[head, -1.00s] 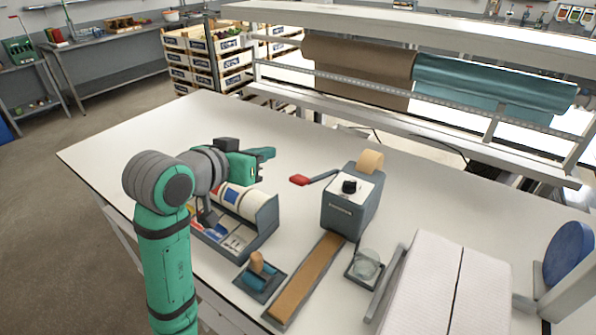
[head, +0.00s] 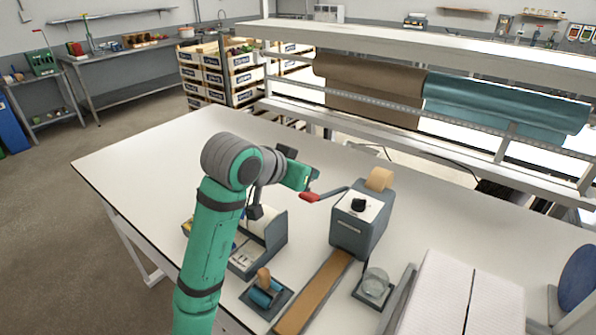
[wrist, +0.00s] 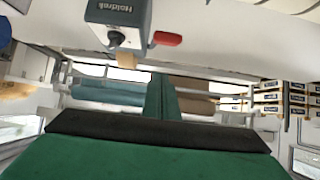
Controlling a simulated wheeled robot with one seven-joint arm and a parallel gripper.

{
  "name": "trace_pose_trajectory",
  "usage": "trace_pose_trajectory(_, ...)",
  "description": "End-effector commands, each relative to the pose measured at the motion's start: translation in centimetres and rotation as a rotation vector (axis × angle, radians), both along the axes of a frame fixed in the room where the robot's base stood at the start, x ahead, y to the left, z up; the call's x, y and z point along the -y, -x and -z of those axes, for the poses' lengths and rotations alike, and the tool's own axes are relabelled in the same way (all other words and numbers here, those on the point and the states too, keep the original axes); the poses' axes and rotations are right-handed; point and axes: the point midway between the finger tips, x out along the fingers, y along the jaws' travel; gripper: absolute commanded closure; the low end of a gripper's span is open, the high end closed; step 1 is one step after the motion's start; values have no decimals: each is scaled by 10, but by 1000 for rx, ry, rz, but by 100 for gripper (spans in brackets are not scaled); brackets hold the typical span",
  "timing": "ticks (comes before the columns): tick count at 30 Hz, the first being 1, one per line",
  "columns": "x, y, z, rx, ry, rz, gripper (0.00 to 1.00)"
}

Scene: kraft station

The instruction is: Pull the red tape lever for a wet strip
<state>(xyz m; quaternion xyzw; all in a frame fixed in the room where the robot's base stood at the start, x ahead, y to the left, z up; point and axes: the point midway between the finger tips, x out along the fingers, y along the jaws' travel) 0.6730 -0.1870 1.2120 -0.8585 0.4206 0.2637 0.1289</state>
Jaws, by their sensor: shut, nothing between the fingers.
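The tape dispenser (head: 358,222) is a grey box with a white top, a black knob and a roll of brown tape. Its red lever (head: 309,197) sticks out to the left on a dark arm. My gripper (head: 312,178) is shut and empty, just behind and above the red lever handle; I cannot tell whether they touch. In the wrist view the dispenser (wrist: 118,22) appears upside down at the top, with the red lever handle (wrist: 167,39) beyond the closed green fingers (wrist: 161,95).
A brown tape strip (head: 318,293) runs from the dispenser toward the front. A small roller on a tray (head: 265,294), a glass jar (head: 375,283) and white cardboard (head: 445,290) stand nearby. A grey organiser (head: 275,235) sits under my arm. The table's left side is clear.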

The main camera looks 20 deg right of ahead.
Motion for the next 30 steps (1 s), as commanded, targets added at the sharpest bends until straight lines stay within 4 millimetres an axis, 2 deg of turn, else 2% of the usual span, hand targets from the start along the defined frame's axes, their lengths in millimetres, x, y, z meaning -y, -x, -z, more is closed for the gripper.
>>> trace_pose_trajectory(1,6,-4,5,-2,0,0,100)
trace_pose_trajectory(6,-3,2,28,0,1,-3,100)
trace_pose_trajectory(10,-6,4,37,0,1,-1,100)
trace_pose_trajectory(30,-13,6,45,13,18,-6,100)
